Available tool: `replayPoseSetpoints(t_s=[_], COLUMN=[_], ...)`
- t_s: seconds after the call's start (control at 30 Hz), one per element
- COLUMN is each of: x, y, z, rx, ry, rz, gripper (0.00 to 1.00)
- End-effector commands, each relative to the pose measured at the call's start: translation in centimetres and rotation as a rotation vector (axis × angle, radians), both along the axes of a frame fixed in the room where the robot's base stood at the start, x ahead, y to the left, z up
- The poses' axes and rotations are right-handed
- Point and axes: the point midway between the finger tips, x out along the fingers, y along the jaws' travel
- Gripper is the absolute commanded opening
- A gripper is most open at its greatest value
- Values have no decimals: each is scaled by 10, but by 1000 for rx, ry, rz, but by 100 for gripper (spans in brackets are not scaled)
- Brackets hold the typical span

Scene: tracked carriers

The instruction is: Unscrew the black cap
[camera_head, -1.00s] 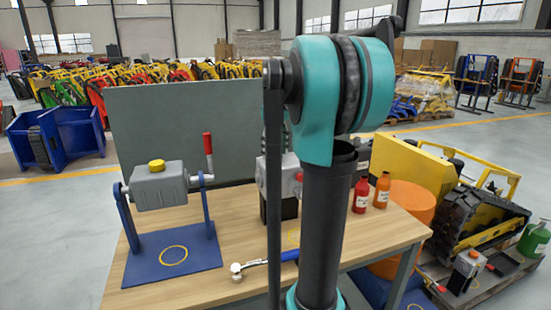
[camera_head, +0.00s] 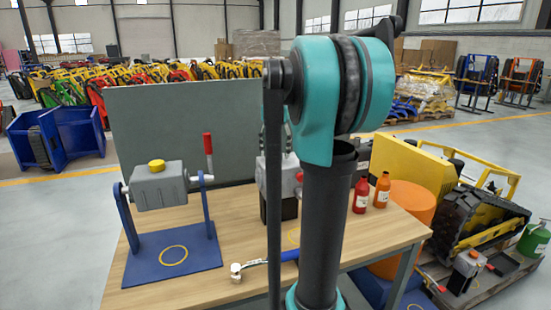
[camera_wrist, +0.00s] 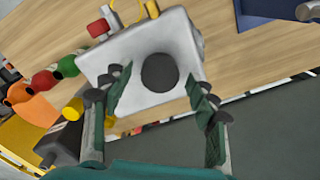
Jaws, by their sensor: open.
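The black cap (camera_wrist: 160,72) is a round dark disc on the pale face of a light grey box (camera_wrist: 185,40) in the wrist view. My gripper (camera_wrist: 160,88) is open, with one green-padded finger on each side of the cap. Both fingers look apart from the cap, and it lies between and slightly beyond the tips. How far the tips stand above the box I cannot tell. In the head view my arm hides most of the grey box (camera_head: 290,165), the cap and my gripper.
A blue stand (camera_head: 150,262) holds a grey tank with a yellow cap (camera_head: 156,165) at the table's left. Red (camera_head: 361,197) and orange (camera_head: 382,190) bottles stand at right. A grey panel (camera_head: 180,120) rises behind the table.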

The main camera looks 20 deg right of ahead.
Motion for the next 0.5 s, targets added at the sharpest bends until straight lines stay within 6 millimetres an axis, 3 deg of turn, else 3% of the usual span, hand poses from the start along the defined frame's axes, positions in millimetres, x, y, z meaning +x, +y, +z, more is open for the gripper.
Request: replayPoseSetpoints(t_s=[0.27, 0.5], x=[0, 0], y=[0, 0], z=[0, 0], rx=[0, 0], ry=[0, 0], rz=[-149, -440], gripper=[59, 59])
